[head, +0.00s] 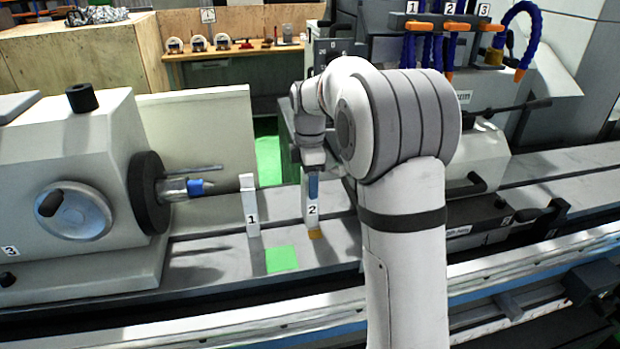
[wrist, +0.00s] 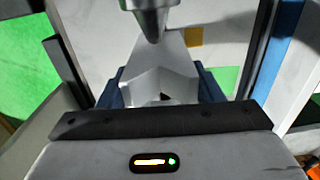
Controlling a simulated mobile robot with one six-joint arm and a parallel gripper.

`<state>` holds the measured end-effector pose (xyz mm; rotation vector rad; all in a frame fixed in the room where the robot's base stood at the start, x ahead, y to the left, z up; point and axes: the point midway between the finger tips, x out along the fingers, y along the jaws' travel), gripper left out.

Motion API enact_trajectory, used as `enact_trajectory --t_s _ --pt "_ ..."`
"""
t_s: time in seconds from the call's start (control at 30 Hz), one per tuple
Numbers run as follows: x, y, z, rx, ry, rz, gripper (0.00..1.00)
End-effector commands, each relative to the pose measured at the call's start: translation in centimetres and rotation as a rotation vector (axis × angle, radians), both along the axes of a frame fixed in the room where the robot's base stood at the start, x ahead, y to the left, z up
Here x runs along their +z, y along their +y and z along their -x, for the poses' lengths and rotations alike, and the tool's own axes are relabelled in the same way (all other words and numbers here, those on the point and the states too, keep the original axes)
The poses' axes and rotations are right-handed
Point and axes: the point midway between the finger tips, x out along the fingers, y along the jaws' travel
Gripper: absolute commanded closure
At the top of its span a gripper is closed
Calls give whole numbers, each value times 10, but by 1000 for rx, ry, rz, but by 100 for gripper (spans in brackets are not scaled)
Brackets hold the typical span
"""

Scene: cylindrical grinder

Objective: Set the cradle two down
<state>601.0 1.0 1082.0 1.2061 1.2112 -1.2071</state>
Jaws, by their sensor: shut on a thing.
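Cradle two (head: 312,212), a white upright block labelled 2, is over the machine table near an ochre patch (head: 315,234). My gripper (head: 313,180) holds its upper end from above. In the wrist view cradle two (wrist: 163,82) shows its V-notched top between the blue fingers, which are shut on it. It looks upright. I cannot tell whether its foot touches the table. Cradle one (head: 251,208), a similar white block labelled 1, stands to its left, apart from it.
A green patch (head: 281,259) lies on the table in front, between the cradles. A metal tip (wrist: 150,14) is close above cradle two in the wrist view.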

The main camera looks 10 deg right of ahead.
Motion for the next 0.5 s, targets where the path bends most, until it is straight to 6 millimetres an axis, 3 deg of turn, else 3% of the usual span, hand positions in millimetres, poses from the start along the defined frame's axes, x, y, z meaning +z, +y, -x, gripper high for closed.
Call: enact_trajectory --t_s 0.07,0.1,0.33,0.5 --pt "-2 0 0 0 -2 0 100" --pt "-2 0 0 0 0 0 37" --pt "-2 -1 0 -1 0 0 18" --pt "-2 -1 0 -1 0 0 18"
